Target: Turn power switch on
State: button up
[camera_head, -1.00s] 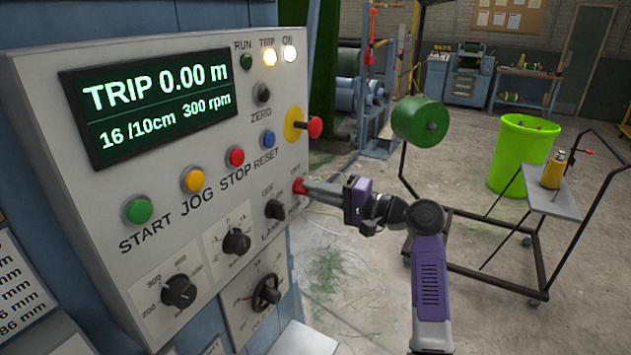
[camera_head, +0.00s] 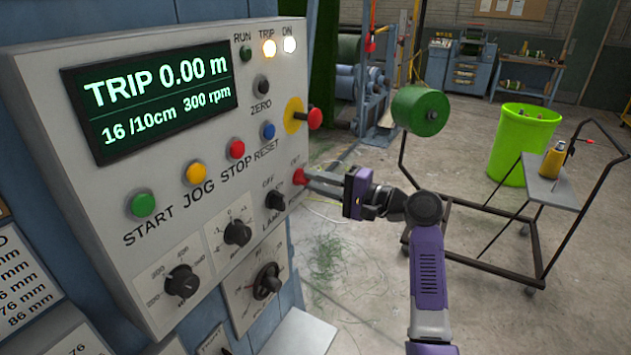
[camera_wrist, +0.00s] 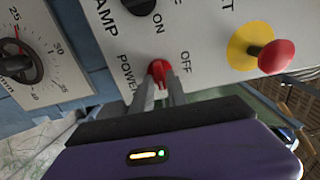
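The power switch is a small red knob (camera_head: 298,177) low on the right side of the grey control panel (camera_head: 225,25). In the wrist view the red knob (camera_wrist: 158,72) shows between my two grey fingers, with the word POWER to its left and OFF to its right. My gripper (camera_head: 306,180) is shut on the knob, one finger along each side. The fingers partly hide the knob, and I cannot tell which position it points to. The TRIP lamp (camera_head: 269,47) and the ON lamp (camera_head: 290,45) are lit; the RUN lamp (camera_head: 246,54) is dark.
The black lamp knob (camera_head: 275,201) is just left of the power switch. A red mushroom button (camera_head: 315,118) on a yellow plate sticks out above it. A cart (camera_head: 478,278), a green roll (camera_head: 421,110) and a green bin (camera_head: 523,140) stand to the right.

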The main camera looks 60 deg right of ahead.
jog(key=shift+o, duration=0.8)
jog(key=s+b, duration=0.2)
jog(key=s, duration=0.5)
jog(key=shift+s+d, duration=0.35)
jog(key=shift+s, duration=0.05)
